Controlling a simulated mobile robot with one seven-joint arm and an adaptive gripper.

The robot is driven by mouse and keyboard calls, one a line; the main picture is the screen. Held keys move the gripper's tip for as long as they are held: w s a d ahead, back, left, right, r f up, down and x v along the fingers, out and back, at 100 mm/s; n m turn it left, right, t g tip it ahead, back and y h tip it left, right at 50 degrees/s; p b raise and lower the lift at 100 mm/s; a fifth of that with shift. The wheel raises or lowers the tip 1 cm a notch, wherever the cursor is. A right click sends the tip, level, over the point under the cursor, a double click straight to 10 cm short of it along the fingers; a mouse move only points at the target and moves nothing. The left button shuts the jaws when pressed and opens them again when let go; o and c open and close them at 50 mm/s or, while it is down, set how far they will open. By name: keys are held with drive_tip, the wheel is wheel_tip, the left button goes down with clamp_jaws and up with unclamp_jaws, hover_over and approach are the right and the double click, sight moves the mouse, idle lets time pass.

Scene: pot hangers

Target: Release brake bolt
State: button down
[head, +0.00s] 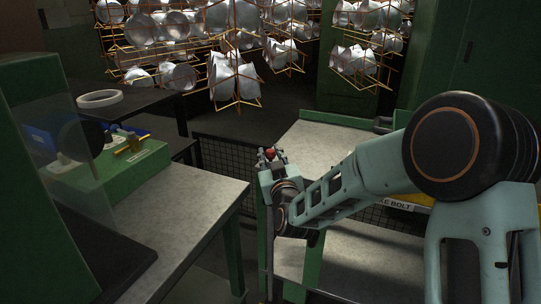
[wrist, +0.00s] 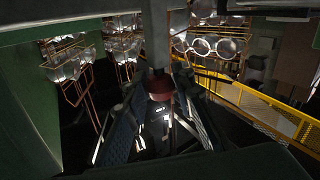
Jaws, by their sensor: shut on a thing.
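In the head view my gripper (head: 271,160) is at the middle, at the end of my pale green arm, above the near left end of a green-framed bench. Its fingers are around a small red-topped part (head: 270,153), which I take to be the brake bolt's head. In the wrist view the red part (wrist: 160,86) sits between the two dark fingers (wrist: 160,112), on a grey upright shaft. The fingers hide much of it. A label ending in "BOLT" (head: 392,206) shows on a yellow edge behind my arm.
Wire racks hung with shiny pots (head: 235,80) stand at the back. A grey-topped table (head: 190,215) is at left, with a green box (head: 110,170) on it. The green-framed bench (head: 315,140) is at right. A yellow mesh rail (wrist: 255,105) runs along the right in the wrist view.

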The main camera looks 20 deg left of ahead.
wheel_tip(320, 180, up, 5)
drive_tip(key=shift+f+p, duration=0.1)
drive_tip(key=shift+p, duration=0.5)
drive_tip(key=c, duration=1.7)
unclamp_jaws()
drive_tip(key=shift+c, duration=0.2)
drive_tip(key=shift+o, duration=0.6)
drive_tip(key=shift+s+d+f, duration=0.1)
drive_tip(key=shift+s+d, duration=0.05)
drive_tip(key=shift+s, duration=0.05)
drive_tip(key=v, duration=1.1)
drive_tip(key=shift+s, duration=0.25)
drive_tip(key=shift+d, duration=0.1)
